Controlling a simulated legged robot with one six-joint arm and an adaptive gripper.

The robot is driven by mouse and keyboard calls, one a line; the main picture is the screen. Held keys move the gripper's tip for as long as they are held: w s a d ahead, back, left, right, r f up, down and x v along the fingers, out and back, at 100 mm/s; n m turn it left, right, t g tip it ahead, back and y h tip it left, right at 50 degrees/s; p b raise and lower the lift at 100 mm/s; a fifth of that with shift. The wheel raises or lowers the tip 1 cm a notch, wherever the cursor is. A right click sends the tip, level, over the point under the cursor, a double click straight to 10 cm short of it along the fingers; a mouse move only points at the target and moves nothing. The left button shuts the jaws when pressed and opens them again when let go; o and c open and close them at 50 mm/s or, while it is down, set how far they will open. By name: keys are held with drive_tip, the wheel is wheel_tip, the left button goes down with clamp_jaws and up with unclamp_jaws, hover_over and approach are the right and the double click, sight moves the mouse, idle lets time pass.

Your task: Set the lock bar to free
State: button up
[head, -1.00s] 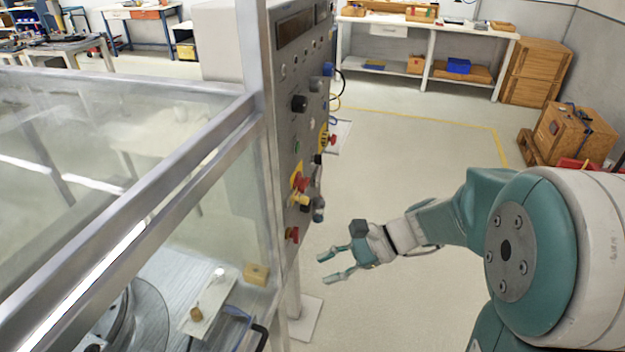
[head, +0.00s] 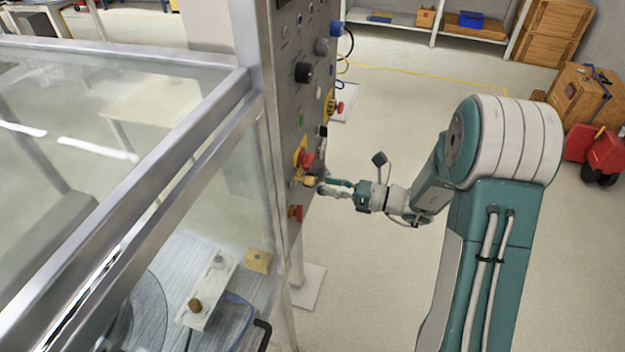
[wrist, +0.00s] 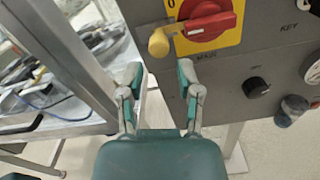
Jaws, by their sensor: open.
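A red rotary switch (wrist: 208,22) marked MAIN sits on a yellow plate on the grey control panel (wrist: 258,60). A short yellow knob (wrist: 159,43), which looks like the grip of the lock bar, sticks out at the switch's lower left. In the head view the yellow knob (head: 309,181) is just below the red switch (head: 305,159). My gripper (wrist: 160,77) is open, its fingers pointing at the panel and the knob lying ahead between their lines. In the head view my gripper (head: 328,187) is close to the knob; contact cannot be told.
Below the switch in the wrist view is a black knob (wrist: 256,87). A red button (head: 296,213) sits low on the panel. A metal frame with clear panes (head: 150,150) stands left of the panel.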

sight(312, 182)
drive_tip(key=shift+x, duration=2.4)
